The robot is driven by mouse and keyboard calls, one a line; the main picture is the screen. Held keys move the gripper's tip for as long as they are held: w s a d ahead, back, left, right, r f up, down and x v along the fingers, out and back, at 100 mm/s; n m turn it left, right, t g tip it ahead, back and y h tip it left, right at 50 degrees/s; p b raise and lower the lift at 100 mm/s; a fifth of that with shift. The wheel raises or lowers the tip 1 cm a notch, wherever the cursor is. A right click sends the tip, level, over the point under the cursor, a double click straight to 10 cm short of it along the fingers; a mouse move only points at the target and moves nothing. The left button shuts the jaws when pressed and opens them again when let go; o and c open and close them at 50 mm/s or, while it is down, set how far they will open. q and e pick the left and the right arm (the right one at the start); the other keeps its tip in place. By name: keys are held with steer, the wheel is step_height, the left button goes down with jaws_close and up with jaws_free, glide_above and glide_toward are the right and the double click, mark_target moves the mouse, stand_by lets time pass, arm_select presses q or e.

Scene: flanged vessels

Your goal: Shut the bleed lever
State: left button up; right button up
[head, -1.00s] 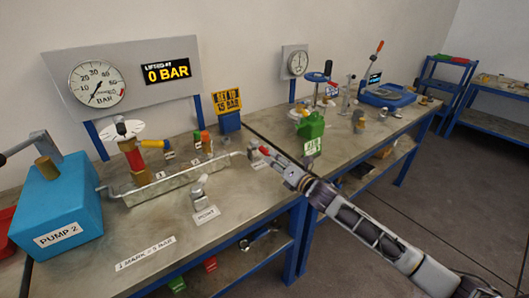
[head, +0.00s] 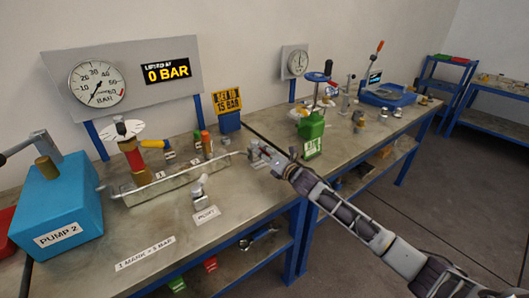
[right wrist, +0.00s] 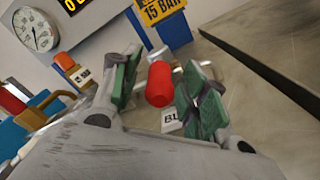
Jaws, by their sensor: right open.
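The bleed lever's red grip (right wrist: 160,84) stands between my right gripper's (right wrist: 163,92) two green-padded fingers in the right wrist view. The fingers are spread, with a visible gap on the grip's left side; I cannot tell whether the right finger touches it. A label starting "BL" (right wrist: 172,121) shows partly behind the grip. The gripper hides most of the lever there. My left gripper is not in view.
A long metal tray (head: 170,184) and a fitting labelled "POINT" (head: 199,192) are left of my right gripper. The gauge board (head: 130,58) reads 0 BAR.

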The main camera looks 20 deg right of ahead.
steer(key=shift+w+a, duration=0.1)
steer(key=shift+w, duration=0.15)
steer(key=shift+c, duration=0.4)
jaws_close()
